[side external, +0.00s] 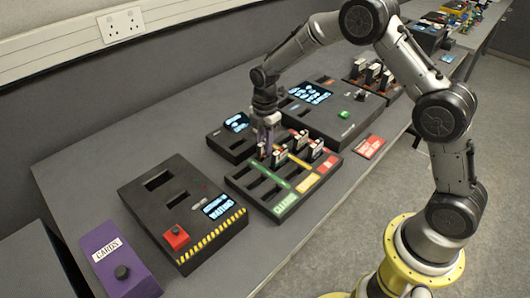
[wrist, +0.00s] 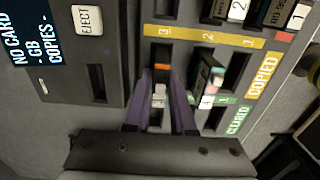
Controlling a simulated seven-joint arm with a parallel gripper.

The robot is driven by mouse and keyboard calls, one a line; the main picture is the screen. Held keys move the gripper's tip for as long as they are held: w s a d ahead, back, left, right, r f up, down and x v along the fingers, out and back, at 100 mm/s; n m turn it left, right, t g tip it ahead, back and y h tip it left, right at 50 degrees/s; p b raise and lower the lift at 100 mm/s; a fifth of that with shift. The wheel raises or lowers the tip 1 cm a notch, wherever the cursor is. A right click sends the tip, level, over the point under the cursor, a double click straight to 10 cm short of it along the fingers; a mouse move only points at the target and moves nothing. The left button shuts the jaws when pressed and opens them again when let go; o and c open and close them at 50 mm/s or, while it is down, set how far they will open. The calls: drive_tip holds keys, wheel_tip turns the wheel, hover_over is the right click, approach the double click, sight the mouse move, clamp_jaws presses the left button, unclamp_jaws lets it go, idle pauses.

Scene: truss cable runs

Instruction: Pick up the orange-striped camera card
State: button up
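The orange-striped card (wrist: 161,67) stands in a slot of the black card tray (side external: 240,179), in the column marked 3. In the wrist view, my gripper (wrist: 161,85) has its purple fingers on either side of this card. Whether they press on it cannot be told. In the side view my gripper (side external: 265,148) points down at the tray's back left part, and its fingers partly hide the card there. Another card (wrist: 211,80) stands in the neighbouring slot, right of my right finger.
More cards (side external: 316,149) stand in the tray's other slots, close to my gripper. A black box with a screen (wrist: 95,50) lies beside the tray. A black unit with a red button (side external: 175,237) and a purple box (side external: 120,262) stand at the front left.

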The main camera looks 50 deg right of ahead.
clamp_jaws()
